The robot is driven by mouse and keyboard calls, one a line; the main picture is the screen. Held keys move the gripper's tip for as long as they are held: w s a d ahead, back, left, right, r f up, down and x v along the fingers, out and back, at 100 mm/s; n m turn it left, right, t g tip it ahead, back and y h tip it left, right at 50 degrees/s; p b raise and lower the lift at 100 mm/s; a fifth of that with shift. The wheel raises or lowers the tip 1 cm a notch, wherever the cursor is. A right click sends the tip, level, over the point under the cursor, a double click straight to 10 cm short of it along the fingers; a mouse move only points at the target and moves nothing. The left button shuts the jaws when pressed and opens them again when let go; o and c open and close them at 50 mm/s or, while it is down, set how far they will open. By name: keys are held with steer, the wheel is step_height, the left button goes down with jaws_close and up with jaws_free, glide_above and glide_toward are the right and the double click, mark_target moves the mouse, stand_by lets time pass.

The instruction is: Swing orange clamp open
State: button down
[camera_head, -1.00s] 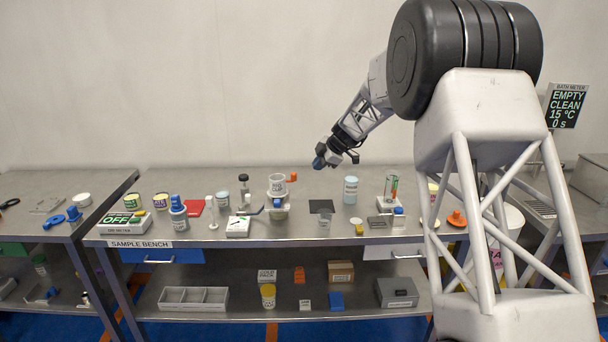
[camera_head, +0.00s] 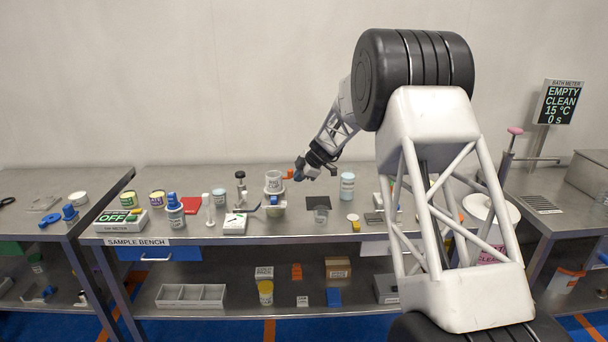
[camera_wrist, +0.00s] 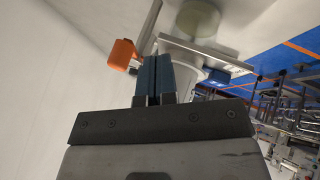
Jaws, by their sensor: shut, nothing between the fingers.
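The orange clamp (camera_head: 288,174) sticks out to the right of a clear labelled cup (camera_head: 273,183) on a white stand on the sample bench. In the wrist view the orange clamp (camera_wrist: 123,55) is a chunky block just left of my fingertips. My gripper (camera_head: 299,176) is at bench-item height, right beside the clamp, with its blue fingers shut and empty. In the wrist view the gripper (camera_wrist: 155,62) points toward a pale metal bracket (camera_wrist: 205,47). I cannot tell whether the fingers touch the clamp. The fingertips partly cover the bracket behind them.
A dark mat (camera_head: 318,202) lies on the bench behind the beaker.

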steer(key=shift+w+a, duration=0.3)
steer(key=shift+w, duration=0.4)
steer(key=shift+w+a, duration=0.3)
steer(key=shift+w, duration=0.35)
steer(key=shift+w+d+n+g, duration=0.15)
steer(key=shift+w+n+g, duration=0.25)
steer(key=shift+n, duration=0.2)
steer(key=w+a+n+g, duration=0.1)
steer(key=w+n, duration=0.1)
steer(key=w, duration=0.5)
steer(key=shift+a+y, duration=0.2)
steer(key=shift+y, duration=0.2)
steer(key=shift+a, duration=0.1)
stand_by(0.7)
